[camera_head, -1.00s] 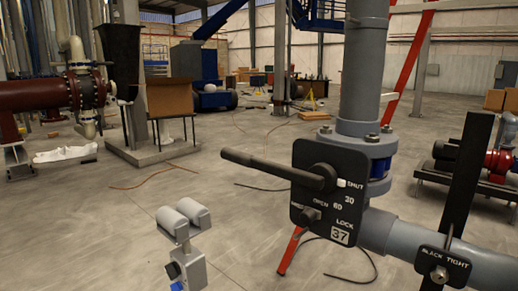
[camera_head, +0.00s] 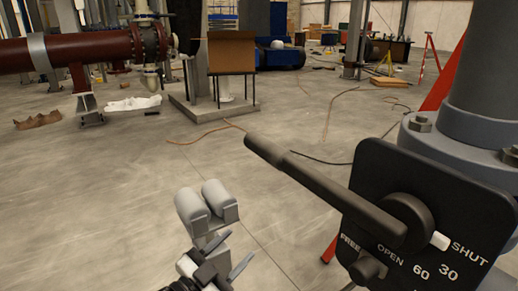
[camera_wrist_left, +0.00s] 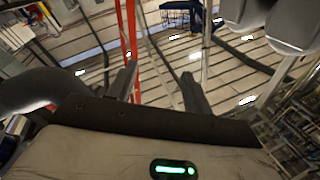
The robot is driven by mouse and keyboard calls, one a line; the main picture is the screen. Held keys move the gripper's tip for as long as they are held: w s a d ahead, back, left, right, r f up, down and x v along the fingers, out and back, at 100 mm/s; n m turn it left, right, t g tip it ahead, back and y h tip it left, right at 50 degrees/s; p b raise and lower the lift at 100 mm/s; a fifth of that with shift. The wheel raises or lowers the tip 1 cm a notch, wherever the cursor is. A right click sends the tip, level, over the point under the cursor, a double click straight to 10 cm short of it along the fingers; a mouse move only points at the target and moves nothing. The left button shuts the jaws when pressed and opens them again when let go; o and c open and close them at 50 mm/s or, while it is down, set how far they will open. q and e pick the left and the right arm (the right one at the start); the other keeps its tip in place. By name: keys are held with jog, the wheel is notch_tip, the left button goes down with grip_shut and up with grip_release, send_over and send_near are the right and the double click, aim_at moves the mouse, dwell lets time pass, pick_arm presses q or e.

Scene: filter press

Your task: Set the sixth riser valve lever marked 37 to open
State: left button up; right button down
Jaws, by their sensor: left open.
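The black valve lever (camera_head: 320,185) sits on a dark square plate (camera_head: 448,225) at the right of the head view. Its handle reaches out to the left from the round hub. The white pointer (camera_head: 440,241) at the hub is at SHUT; 30, 60 and OPEN are also printed on the plate. The word FREE shows beside a small black knob (camera_head: 368,269). The number 37 is outside the current frame. My left gripper (camera_head: 236,250) is open and empty, low and left of the lever, apart from it. Its spread fingers also show in the wrist view (camera_wrist_left: 158,85). My right gripper is out of view.
A grey riser pipe (camera_head: 488,70) and its bolted flange (camera_head: 455,143) stand behind the plate. A red leg (camera_head: 445,82) slants behind them. The floor (camera_head: 110,210) left of the lever is clear. A brown box (camera_head: 230,52) and a dark red pipe (camera_head: 75,48) are farther off.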

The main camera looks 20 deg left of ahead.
pick_arm(q)
jog(key=w+a+r+m+g+h, duration=0.1)
jog(key=w+r+m+g+h, duration=0.1)
jog(key=r+m+h, duration=0.4)
jog(key=w+a+r+m+g+h, duration=0.1)
jog(key=a+r+m+g+h, duration=0.1)
jog(key=r+m+h, duration=0.4)
jog(key=m+g+b, duration=0.1)
jog(key=m+g, duration=1.1)
jog(key=m, duration=0.3)
send_near(252, 148)
jog(key=d+p, duration=0.1)
jog(key=d, duration=0.2)
jog(key=d+r+p, duration=0.1)
jog(key=d, duration=0.3)
jog(key=w+d+p, duration=0.1)
jog(key=d, duration=0.3)
jog(key=shift+w+d+r, duration=0.1)
jog(key=shift+r, duration=0.1)
jog(key=shift+d+p, duration=0.3)
jog(key=shift+d, duration=0.25)
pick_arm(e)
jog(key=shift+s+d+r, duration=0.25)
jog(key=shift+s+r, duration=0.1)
pick_arm(q)
grip_shut()
jog(key=shift+w, duration=0.1)
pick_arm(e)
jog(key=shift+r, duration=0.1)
